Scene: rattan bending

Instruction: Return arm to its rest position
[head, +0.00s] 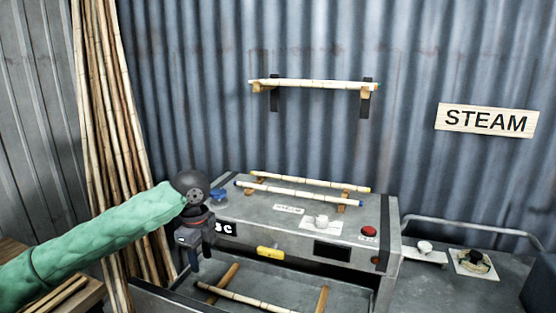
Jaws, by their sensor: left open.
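My left arm, in a green sleeve, comes in from the left. Its left gripper (190,262) points down with its jaws open and empty, in front of the left end of the grey steam box (260,215). Two rattan poles, a rear one (310,181) and a front one (290,194), lie on wooden rests on top of the box. Another pole (250,299) lies across wooden supports in the open drawer (345,299) below. My right gripper is not in view.
A pole (315,85) rests on wall brackets. Long canes (105,130) lean at the left. The box carries a blue knob (218,196), a red button (369,230) and a yellow handle (270,254). A STEAM sign (486,120) hangs right, above a metal cart (440,285) with a rail.

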